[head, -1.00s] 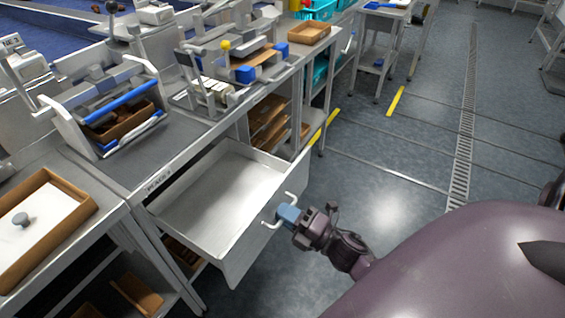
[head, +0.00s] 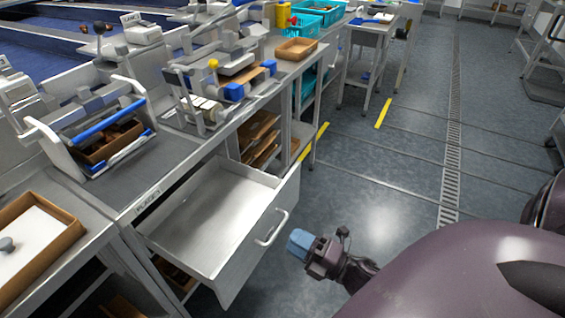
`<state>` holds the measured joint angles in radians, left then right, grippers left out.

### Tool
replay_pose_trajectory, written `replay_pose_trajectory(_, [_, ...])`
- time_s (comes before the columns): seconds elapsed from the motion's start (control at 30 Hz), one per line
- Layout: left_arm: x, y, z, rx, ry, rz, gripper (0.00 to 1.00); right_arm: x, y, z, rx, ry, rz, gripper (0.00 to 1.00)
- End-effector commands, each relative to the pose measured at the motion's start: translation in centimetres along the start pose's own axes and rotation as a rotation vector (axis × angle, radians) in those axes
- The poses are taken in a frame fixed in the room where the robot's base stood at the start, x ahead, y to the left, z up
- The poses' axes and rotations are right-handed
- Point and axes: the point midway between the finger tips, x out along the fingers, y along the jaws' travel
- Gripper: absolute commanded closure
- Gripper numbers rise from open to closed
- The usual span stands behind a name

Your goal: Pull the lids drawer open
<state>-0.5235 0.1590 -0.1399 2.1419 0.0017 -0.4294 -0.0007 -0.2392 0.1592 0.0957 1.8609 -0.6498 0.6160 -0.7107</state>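The grey drawer (head: 215,218) under the workbench stands pulled out, and its inside looks bare. I cannot read a lids label on it. Its white bar handle (head: 272,229) is on the front panel and nothing holds it. My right gripper (head: 299,243), with blue fingertips, is just right of the handle, with a small gap between them. Its fingertips overlap in this view, so their opening is hidden. My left gripper is not in view.
The workbench (head: 112,195) carries a blue-handled rack (head: 95,125) and other fixtures. A brown-rimmed tray (head: 68,238) is at the lower left. Brown trays sit on shelves below the bench. The grey floor (head: 375,180) to the right is clear.

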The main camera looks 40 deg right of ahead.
Motion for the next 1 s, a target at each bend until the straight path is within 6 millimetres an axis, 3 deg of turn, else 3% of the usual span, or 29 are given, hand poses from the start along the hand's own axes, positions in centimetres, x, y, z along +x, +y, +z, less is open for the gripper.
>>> replay_pose_trajectory(0.1, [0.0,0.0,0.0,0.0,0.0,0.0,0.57,-2.2,-0.1,0.0,0.001,-0.002,-0.002,0.65])
replay_pose_trajectory(0.33, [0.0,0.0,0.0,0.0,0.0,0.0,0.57,-4.9,0.0,0.0,0.001,-0.001,0.0,0.65])
replay_pose_trajectory(1.0, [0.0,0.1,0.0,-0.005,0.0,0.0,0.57,-5.4,0.0,0.0,0.0,0.0,0.001,0.65])
